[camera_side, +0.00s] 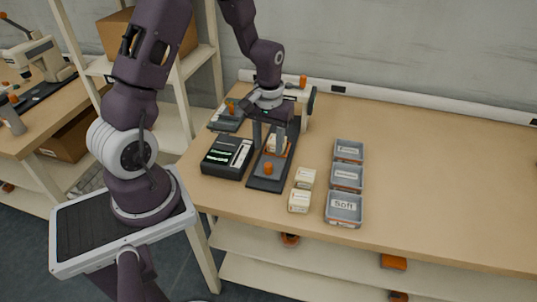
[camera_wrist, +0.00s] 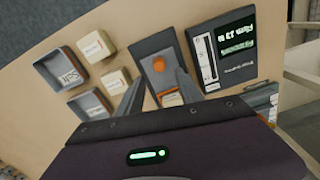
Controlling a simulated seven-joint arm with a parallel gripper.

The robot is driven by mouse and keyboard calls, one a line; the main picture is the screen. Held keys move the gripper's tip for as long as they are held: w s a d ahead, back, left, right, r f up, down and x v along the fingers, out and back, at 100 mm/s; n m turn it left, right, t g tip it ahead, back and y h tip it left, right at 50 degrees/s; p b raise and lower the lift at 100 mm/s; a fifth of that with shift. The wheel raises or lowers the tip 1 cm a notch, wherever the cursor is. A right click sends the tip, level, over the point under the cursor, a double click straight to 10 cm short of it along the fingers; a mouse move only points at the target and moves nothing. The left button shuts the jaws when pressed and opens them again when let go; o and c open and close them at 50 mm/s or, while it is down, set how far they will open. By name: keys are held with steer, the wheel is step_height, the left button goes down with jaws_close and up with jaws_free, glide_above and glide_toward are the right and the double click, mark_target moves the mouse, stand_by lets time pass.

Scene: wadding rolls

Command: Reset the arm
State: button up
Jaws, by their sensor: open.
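My gripper (camera_side: 268,150) is open and points down over the dark base plate (camera_side: 262,184) of a bench device. A cream block (camera_side: 277,141) sits in an orange-edged seat on the device, between or just behind my fingers; I cannot tell if they touch it. The block also shows between the fingers in the wrist view (camera_wrist: 172,99). My fingers (camera_wrist: 160,75) are spread there. An orange knob (camera_side: 268,168) stands on the plate in front of the block.
A black display box (camera_side: 228,157) with green text stands left of the plate. Two cream blocks (camera_side: 305,178) (camera_side: 299,201) lie to the right. Three grey labelled trays stand beyond, the nearest marked "Soft" (camera_side: 344,222). The table's right side (camera_side: 450,180) is clear.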

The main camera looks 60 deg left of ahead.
steer(key=shift+r, duration=0.35)
steer(key=s+d+r+m+t, duration=0.2)
steer(key=d+r, duration=0.2)
steer(key=r, duration=0.4)
steer(key=s+d+r+m+t, duration=0.1)
steer(key=s+d+r+m, duration=0.2)
steer(key=r, duration=0.5)
steer(key=s+d+r+m+t, duration=0.1)
steer(key=s+d+r, duration=0.2)
steer(key=s, duration=0.3)
steer(key=s+d+r+m+t, duration=0.1)
steer(key=s+d+r, duration=0.2)
steer(key=s, duration=0.2)
steer(key=shift+s+t, duration=0.3)
steer(key=shift+s, duration=0.05)
